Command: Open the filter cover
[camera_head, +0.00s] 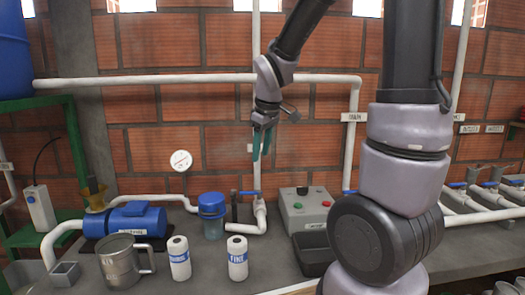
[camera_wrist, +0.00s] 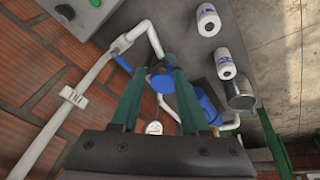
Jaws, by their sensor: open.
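The filter (camera_head: 212,226) is a clear bluish cup with a round blue cover (camera_head: 211,203) on top, standing upright on the grey counter in the head view. The cover appears seated on the cup. My gripper (camera_head: 262,143) hangs above and to the right of it, clear of the counter, with its green fingers pointing down. In the wrist view my gripper (camera_wrist: 160,72) has its two fingers spread with nothing held. A blue shape between the fingers (camera_wrist: 160,84) seems to be the cover, partly hidden by them.
A blue pump (camera_head: 126,219) is at left. A steel mug (camera_head: 121,262) and two white filter cartridges (camera_head: 238,258) stand in front. A grey control box (camera_head: 305,209) is at right. A pipe (camera_head: 200,78) crosses the wall.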

